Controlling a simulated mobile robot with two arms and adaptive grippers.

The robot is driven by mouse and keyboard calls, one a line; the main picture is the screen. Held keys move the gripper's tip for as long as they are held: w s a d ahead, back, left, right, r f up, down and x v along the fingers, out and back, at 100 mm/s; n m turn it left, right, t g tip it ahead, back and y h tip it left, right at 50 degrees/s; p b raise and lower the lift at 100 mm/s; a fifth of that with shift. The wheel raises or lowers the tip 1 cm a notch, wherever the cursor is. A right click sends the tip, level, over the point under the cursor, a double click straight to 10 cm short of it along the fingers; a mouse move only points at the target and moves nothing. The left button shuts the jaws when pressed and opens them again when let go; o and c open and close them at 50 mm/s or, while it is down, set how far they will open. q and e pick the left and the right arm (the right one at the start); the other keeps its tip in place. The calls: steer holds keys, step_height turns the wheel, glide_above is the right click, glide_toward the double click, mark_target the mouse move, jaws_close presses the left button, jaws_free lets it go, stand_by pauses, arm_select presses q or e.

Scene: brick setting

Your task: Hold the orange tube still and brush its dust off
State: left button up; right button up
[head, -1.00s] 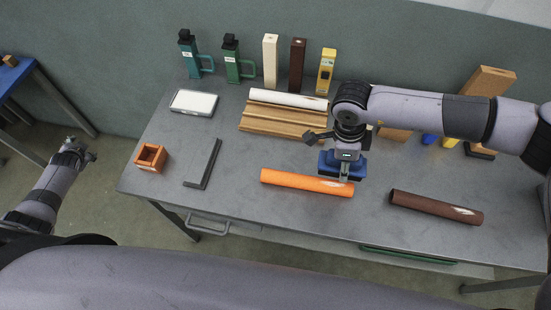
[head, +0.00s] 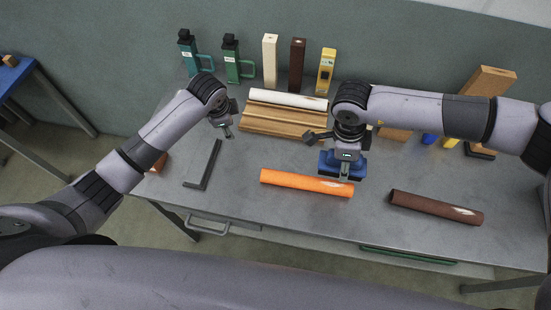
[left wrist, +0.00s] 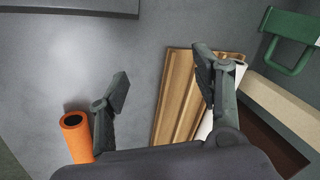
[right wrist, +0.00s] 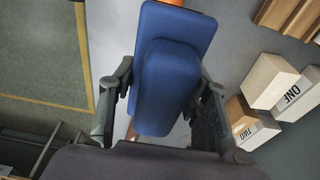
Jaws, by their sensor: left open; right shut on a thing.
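The orange tube (head: 300,182) lies on the grey table near its front edge. Pale specks show toward its right end. Its open end also shows in the left wrist view (left wrist: 75,132). My right gripper (head: 345,165) is shut on a blue brush (right wrist: 165,75), just behind the tube's right part. I cannot tell whether the brush touches the tube. My left gripper (head: 226,132) is open and empty above the table, behind and left of the tube.
A brown tube (head: 436,207) lies to the right. A wooden rack (head: 270,122) with a white tube (head: 288,98) is behind. A dark angle piece (head: 203,165) lies left of the orange tube. Bottles and blocks stand along the back.

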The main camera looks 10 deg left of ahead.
mark_target(276, 175)
arm_select(q)
steer(key=s+d+r+m+g, duration=0.1)
steer(key=s+d+r+m, duration=0.1)
steer(key=s+d, duration=0.5)
steer(key=s+d+r+m+g, duration=0.1)
steer(key=s+d+r+m, duration=0.1)
steer(key=s+d, duration=0.5)
steer(key=w+f, duration=0.1)
steer(key=f, duration=0.3)
steer(key=w+d+f, duration=0.1)
steer(key=f, duration=0.3)
steer(key=w+d+f, duration=0.1)
steer(key=f, duration=0.3)
steer(key=shift+w+d, duration=0.1)
steer(key=shift+d, duration=0.1)
steer(key=shift+c, duration=0.4)
jaws_close()
